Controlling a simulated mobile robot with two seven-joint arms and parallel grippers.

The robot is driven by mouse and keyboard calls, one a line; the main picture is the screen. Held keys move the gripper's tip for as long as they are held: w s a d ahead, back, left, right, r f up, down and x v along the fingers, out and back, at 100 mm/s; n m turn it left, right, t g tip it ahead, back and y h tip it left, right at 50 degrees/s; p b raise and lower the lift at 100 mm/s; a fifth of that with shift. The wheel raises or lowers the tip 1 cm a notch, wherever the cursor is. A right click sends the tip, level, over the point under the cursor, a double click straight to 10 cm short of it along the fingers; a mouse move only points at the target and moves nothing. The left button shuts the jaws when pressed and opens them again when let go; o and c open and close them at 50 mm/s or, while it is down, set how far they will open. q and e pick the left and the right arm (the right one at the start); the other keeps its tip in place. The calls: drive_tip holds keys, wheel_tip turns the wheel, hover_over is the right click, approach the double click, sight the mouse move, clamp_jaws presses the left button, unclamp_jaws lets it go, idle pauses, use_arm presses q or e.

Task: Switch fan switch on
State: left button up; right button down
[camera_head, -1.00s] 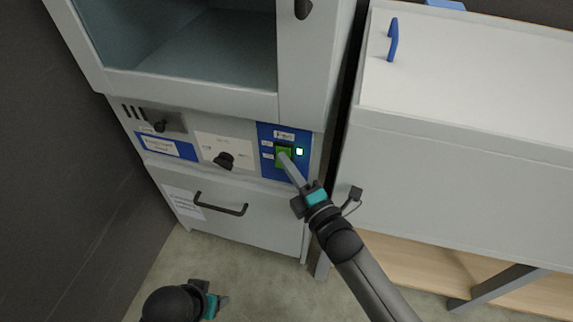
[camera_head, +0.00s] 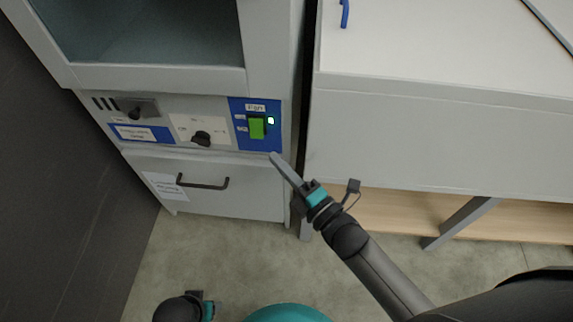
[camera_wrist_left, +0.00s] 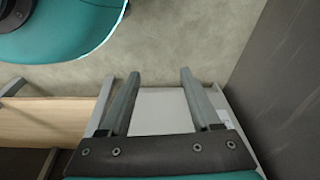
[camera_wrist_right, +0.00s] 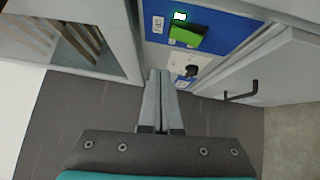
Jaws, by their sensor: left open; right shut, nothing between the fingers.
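The green fan switch (camera_head: 257,128) sits on a blue panel (camera_head: 239,106) labelled as fan, at the right of the cabinet front. A small light (camera_head: 271,120) beside it is lit. The switch also shows in the right wrist view (camera_wrist_right: 187,36), with the lit light (camera_wrist_right: 180,16) next to it. My right gripper (camera_head: 274,156) is shut and empty, its tips just below and right of the switch, apart from it. My left gripper (camera_wrist_left: 158,75) is open and empty, low near the floor; in the head view only part of it shows at the bottom edge.
A black knob (camera_head: 201,138) and another knob (camera_head: 135,112) sit left of the fan panel. A drawer with a dark handle (camera_head: 203,184) is below. A white chest (camera_head: 430,130) stands close on the right. A dark wall (camera_head: 70,200) closes off the left.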

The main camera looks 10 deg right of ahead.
use_arm(q)
drive_tip(key=shift+s+a+f, duration=0.2)
drive_tip(key=shift+f, duration=0.15)
drive_tip(key=shift+s+a+f, duration=0.15)
drive_tip(key=shift+f, duration=0.2)
use_arm(e)
drive_tip(key=shift+r+v, duration=0.25)
drive_tip(key=shift+v, duration=0.9)
